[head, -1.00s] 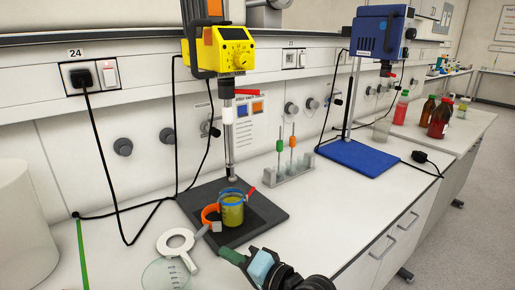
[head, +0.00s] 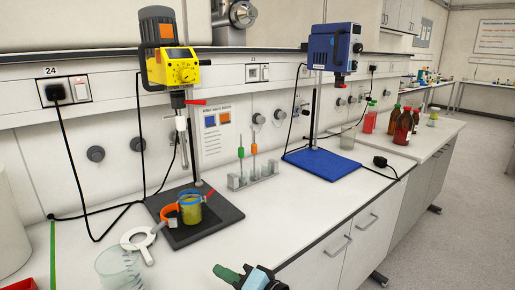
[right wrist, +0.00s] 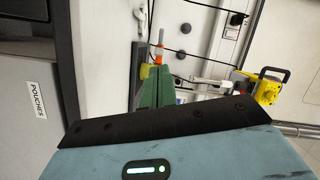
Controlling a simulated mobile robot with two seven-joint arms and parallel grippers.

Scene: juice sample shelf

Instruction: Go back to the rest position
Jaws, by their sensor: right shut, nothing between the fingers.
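My right gripper (head: 228,273) shows at the bottom edge of the head view, with a green fingertip and a light-blue part of the wrist behind it. It is shut and empty, over the near part of the bench and apart from the beaker. In the right wrist view the green fingers (right wrist: 157,87) are together, seen past the black edge of the hand. My left gripper is not in view. A glass beaker of yellow-green liquid (head: 190,211) stands on the dark base plate (head: 223,215) of the yellow stirrer (head: 180,67), beside an orange ring (head: 170,213).
A white ring-shaped tool (head: 136,246) and a clear beaker (head: 115,268) are at the near left of the bench. A rack (head: 252,176) with stirring rods and a blue-based stirrer (head: 322,163) stand farther back. Brown bottles (head: 402,127) are right. The bench's front right is clear.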

